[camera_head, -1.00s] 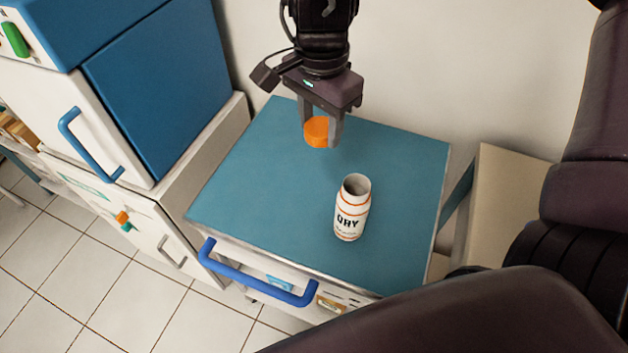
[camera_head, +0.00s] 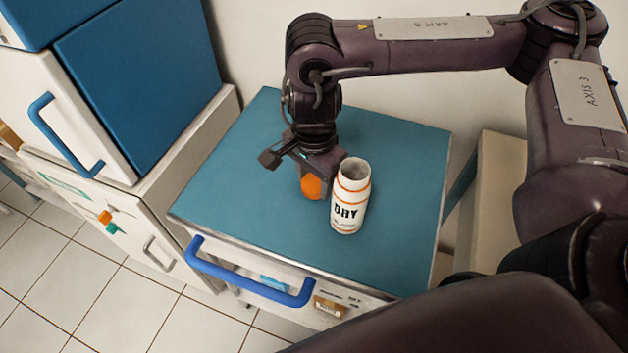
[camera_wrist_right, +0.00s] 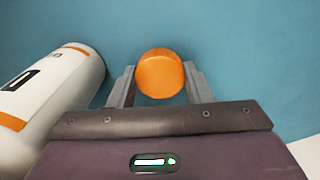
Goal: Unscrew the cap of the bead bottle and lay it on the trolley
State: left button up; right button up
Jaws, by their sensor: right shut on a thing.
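The white bead bottle (camera_head: 349,197) with orange bands and the letters "DRY" stands upright and uncapped on the blue trolley top (camera_head: 265,135). Its open mouth faces up. My right gripper (camera_head: 312,187) is shut on the orange cap (camera_head: 311,185), just left of the bottle and low over the trolley top. In the right wrist view the cap (camera_wrist_right: 160,74) sits between the two fingers of the gripper (camera_wrist_right: 160,84), with the bottle (camera_wrist_right: 50,95) at the left. I cannot tell whether the cap touches the surface. My left gripper is not in view.
The trolley has a blue handle (camera_head: 249,272) along its front edge. A white and blue cabinet (camera_head: 135,75) stands to the left. A beige surface (camera_head: 494,190) lies right of the trolley. The trolley top's left and front right areas are clear.

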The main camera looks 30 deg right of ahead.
aim_at(314, 182)
jog(key=shift+f, duration=0.15)
jog(key=o, duration=1.1)
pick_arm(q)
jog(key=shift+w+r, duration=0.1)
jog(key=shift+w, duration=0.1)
pick_arm(e)
jog(key=shift+r, duration=0.2)
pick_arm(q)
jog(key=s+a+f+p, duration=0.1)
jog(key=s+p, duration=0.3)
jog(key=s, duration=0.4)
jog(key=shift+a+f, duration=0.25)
pick_arm(e)
notch_tip(314, 182, up, 12)
jog(key=shift+f, duration=0.1)
